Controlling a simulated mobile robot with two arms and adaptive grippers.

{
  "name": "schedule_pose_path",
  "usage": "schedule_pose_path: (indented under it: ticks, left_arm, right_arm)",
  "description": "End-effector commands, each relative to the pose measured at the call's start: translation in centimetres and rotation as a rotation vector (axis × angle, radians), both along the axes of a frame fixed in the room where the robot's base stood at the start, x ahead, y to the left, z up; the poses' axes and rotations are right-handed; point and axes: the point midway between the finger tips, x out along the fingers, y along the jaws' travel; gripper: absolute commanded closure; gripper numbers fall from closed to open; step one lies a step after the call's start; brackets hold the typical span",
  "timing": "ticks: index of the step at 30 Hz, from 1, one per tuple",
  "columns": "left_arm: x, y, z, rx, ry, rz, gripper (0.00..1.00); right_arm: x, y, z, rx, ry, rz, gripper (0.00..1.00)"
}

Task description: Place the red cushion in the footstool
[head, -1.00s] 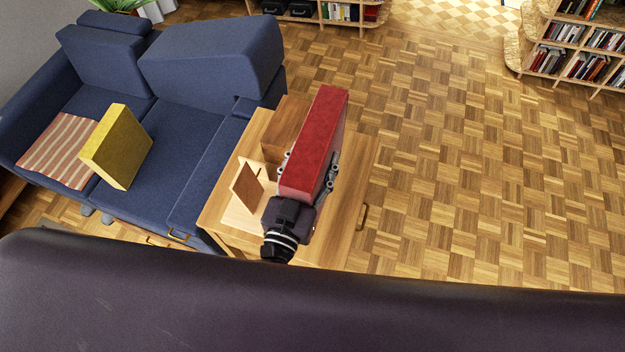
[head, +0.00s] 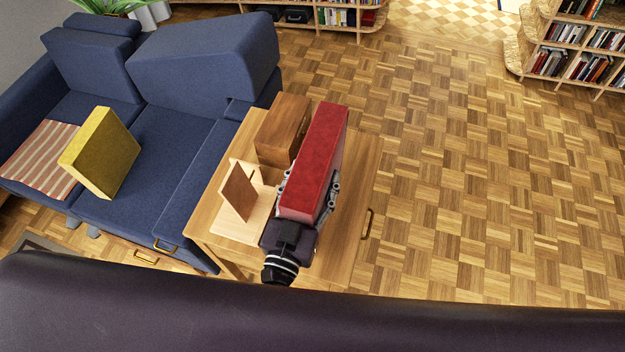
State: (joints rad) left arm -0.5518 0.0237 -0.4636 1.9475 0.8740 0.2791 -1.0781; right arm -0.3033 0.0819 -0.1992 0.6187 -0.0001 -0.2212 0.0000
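The red cushion (head: 316,165) is a thick rectangular block, held above the wooden side table (head: 347,225). My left gripper (head: 306,193) is shut on it, with grey fingers along both long sides near its close end. The arm behind the wrist is hidden below, and I take it as the left one from its slant. My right gripper is not in view. I cannot make out a footstool in this view.
The side table bears a wooden box (head: 283,131) and a small stand with an upright brown panel (head: 238,190). A blue sofa (head: 160,150) with a yellow cushion (head: 101,153) and striped cloth (head: 38,158) stands left. Shelves (head: 570,45) stand back right. Parquet floor (head: 470,190) is clear.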

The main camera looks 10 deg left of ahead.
Motion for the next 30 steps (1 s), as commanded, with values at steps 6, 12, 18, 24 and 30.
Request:
schedule_pose_path:
  ticks: [6, 12, 18, 24, 30]
  left_arm:
    - [0.0, 0.0, 0.2, -0.001, -0.003, 0.001, 0.98]
    - [0.0, 0.0, -0.3, -0.001, 0.000, 0.000, 0.44]
    - [0.0, 0.0, -0.3, -0.001, 0.000, 0.000, 0.29]
    - [0.0, 0.0, -0.2, -0.001, 0.000, 0.000, 0.29]
    - [-1.2, 0.2, -0.3, 0.002, 0.003, 0.000, 0.29]
  right_arm:
    - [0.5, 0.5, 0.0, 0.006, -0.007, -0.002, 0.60]
    - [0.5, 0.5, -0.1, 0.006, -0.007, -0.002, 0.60]
    - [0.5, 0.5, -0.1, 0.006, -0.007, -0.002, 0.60]
    - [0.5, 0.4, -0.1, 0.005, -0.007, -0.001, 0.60]
    - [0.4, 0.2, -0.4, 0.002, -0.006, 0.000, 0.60]
